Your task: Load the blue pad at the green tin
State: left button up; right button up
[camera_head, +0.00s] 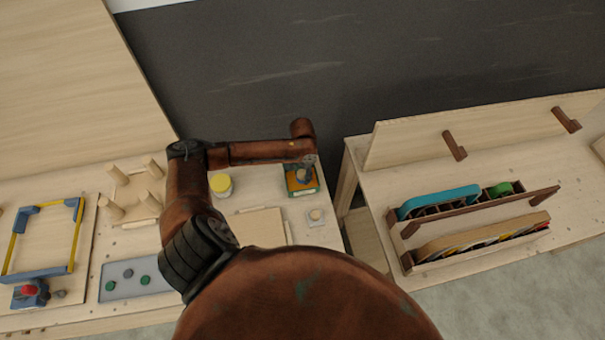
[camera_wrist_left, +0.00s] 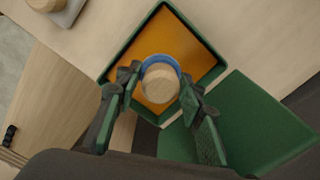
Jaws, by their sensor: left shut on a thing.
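The green tin (camera_head: 302,190) stands open near the right end of the left table, with an orange inside. In the left wrist view the tin (camera_wrist_left: 207,83) shows its green rim around the orange surface, with a green lid (camera_wrist_left: 262,128) beside it. The blue pad (camera_wrist_left: 156,62) shows as a blue edge under a round wooden knob (camera_wrist_left: 160,83). My left gripper (camera_wrist_left: 161,88) is shut on this knob, with the pad over the orange. It also shows at the tin in the head view (camera_head: 305,172). Whether the pad touches the orange is hard to tell.
A yellow-lidded jar (camera_head: 221,186) stands left of the tin, and a small knob on a plate (camera_head: 316,215) in front. A wooden board (camera_head: 255,227), a grey tray with discs (camera_head: 125,291) and dowel pegs (camera_head: 110,210) share the table. Racks (camera_head: 470,205) stand on the right table.

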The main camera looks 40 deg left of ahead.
aim_at(303, 173)
pick_arm(q)
jog(key=shift+f, duration=0.2)
dwell(0.6)
jog(key=shift+p, duration=0.3)
dwell(0.6)
jog(key=shift+s+f, duration=0.1)
jog(key=shift+s, duration=0.05)
dwell(1.1)
jog(key=shift+p, duration=0.3)
notch_tip(303, 173, up, 4)
jog(key=p, duration=0.4)
jog(key=shift+f, duration=0.1)
notch_tip(303, 173, up, 4)
jog(key=p, duration=0.4)
jog(key=shift+f, duration=0.25)
jog(key=shift+w+d, duration=0.1)
jog(key=shift+w, duration=0.1)
